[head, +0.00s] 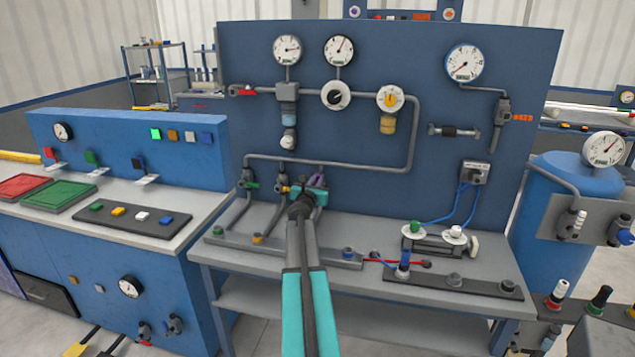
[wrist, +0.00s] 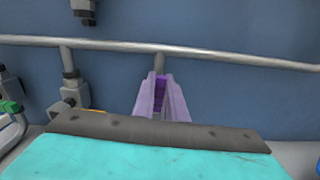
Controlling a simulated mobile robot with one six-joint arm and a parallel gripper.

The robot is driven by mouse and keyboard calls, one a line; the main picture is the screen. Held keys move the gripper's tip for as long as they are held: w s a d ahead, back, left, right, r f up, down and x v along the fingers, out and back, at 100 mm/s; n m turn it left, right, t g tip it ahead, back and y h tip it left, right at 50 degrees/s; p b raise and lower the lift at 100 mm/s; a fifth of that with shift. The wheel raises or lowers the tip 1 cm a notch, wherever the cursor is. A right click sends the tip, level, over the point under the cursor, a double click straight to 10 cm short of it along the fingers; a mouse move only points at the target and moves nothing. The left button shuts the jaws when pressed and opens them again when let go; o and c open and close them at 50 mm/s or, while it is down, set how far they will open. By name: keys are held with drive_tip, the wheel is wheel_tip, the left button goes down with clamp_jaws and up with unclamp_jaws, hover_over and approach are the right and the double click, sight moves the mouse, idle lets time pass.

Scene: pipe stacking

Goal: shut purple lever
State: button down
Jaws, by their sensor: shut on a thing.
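The purple lever (wrist: 160,88) shows in the middle of the wrist view, between the two pale purple fingers of my gripper (wrist: 163,95). The fingers are shut on it. Behind it, a vertical pipe runs up to a long horizontal pipe on the blue panel. In the head view my gripper (head: 317,183) is at the rightmost of three valves low on the panel. There the lever is largely hidden by the gripper, so its exact angle is unclear.
A green-handled valve (head: 250,185) and an orange-handled valve (head: 284,189) stand to the left of my gripper. The grey horizontal pipe (head: 350,167) passes just above. The bench top (head: 345,228) has free room in front. A blue cable (head: 455,208) hangs to the right.

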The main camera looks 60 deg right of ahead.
drive_tip(key=s+d+f+m+b, duration=0.1)
drive_tip(key=s+f+m+b, duration=0.4)
drive_tip(key=m+b, duration=1.2)
drive_tip(key=shift+s+d+f+b, duration=0.35)
drive_tip(key=shift+f+b, duration=0.4)
drive_tip(key=shift+b, duration=2.4)
drive_tip(key=shift+m, duration=0.3)
drive_tip(key=c, duration=1.8)
unclamp_jaws()
drive_tip(key=shift+r, duration=0.1)
drive_tip(key=v, duration=1.3)
drive_tip(key=shift+s+a+p, duration=0.2)
drive_tip(key=shift+a+p, duration=0.15)
drive_tip(key=shift+p, duration=0.05)
